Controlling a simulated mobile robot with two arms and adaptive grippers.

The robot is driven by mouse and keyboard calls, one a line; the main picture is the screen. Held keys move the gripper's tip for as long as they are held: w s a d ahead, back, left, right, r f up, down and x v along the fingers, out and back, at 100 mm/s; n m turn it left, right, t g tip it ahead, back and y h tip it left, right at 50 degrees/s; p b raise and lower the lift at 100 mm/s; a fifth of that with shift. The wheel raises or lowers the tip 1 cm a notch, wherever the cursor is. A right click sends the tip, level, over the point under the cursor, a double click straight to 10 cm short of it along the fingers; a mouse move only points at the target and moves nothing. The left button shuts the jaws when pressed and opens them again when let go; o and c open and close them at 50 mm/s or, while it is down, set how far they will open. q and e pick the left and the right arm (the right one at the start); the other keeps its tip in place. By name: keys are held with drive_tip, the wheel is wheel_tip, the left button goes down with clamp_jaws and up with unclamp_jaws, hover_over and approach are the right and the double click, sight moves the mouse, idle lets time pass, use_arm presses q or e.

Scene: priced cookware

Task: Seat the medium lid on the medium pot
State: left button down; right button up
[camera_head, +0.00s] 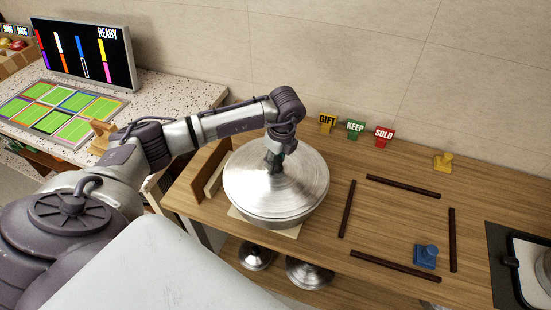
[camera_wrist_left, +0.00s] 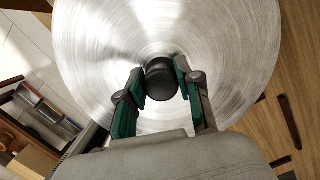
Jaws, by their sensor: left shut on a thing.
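A large brushed-metal lid (camera_head: 300,180) lies over a metal pot (camera_head: 272,220) on the wooden counter. The pot's side shows only as a narrow band under the lid's front edge. I cannot tell whether the lid rests fully on the rim. My left gripper (camera_head: 275,160) points down at the lid's centre. In the left wrist view its green-padded fingers (camera_wrist_left: 161,84) are shut on the lid's dark round knob (camera_wrist_left: 161,70). The lid (camera_wrist_left: 220,50) fills most of that view. My right gripper is not in view.
GIFT (camera_head: 328,121), KEEP (camera_head: 355,128) and SOLD (camera_head: 384,135) tags stand at the back. Dark strips frame a clear counter area, with a blue stamp-like block (camera_head: 425,256) at its corner. A yellow one (camera_head: 443,161) stands behind. Two metal lids (camera_head: 308,272) show below the counter.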

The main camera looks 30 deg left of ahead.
sight(280, 162)
use_arm(q)
drive_tip(key=shift+f, duration=0.2)
drive_tip(key=shift+r, duration=0.1)
drive_tip(key=shift+c, duration=0.3)
unclamp_jaws()
idle(0.5)
wheel_tip(280, 162, up, 12)
drive_tip(key=d, duration=0.2)
drive_tip(key=shift+s, duration=0.15)
idle(1.0)
